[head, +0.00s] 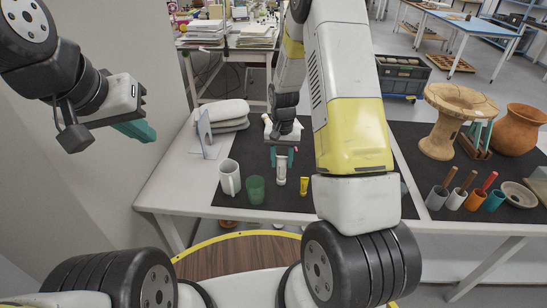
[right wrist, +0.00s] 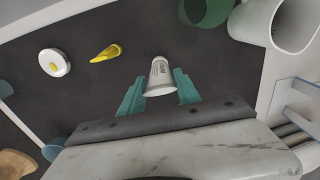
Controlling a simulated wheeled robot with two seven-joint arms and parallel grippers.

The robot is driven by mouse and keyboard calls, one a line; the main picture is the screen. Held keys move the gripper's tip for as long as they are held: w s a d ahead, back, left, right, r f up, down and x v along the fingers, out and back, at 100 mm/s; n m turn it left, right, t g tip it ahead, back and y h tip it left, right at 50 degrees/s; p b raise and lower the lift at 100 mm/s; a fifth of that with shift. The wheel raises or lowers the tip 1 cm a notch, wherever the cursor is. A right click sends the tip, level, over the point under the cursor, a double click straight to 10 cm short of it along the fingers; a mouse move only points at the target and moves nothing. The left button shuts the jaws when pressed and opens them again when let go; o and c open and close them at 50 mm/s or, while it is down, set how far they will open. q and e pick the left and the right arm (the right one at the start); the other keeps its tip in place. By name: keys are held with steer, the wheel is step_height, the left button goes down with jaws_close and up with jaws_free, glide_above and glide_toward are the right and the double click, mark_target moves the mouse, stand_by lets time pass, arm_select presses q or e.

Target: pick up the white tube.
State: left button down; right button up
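The white tube (head: 281,172) stands on the dark mat, right of the green cup. My right gripper (head: 281,157) is above it, pointing down, with its teal fingers on either side of the tube's upper part. In the right wrist view the tube (right wrist: 161,75) shows dark print and lies between the open fingers (right wrist: 160,88); narrow gaps show beside it. My left gripper (head: 137,125) is raised at the left, away from the table. It is seen from the side, so its opening is unclear.
A round white object (right wrist: 54,62) shows in the right wrist view. Folded cloths (head: 222,112) lie at the back left. My right arm hides the mat's middle.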

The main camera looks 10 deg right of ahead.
mark_target(280, 173)
jaws_close()
steer(key=shift+r, duration=0.6)
step_height(280, 173, up, 2)
steer(key=shift+r, duration=0.1)
steer(key=shift+s+a+r, duration=0.15)
steer(key=shift+s+a, duration=0.2)
steer(key=shift+s, duration=0.25)
steer(key=s+a+r, duration=0.1)
steer(key=s+a, duration=0.5)
steer(key=s, duration=0.7)
steer(key=shift+r, duration=0.15)
steer(key=shift+s+a, duration=0.1)
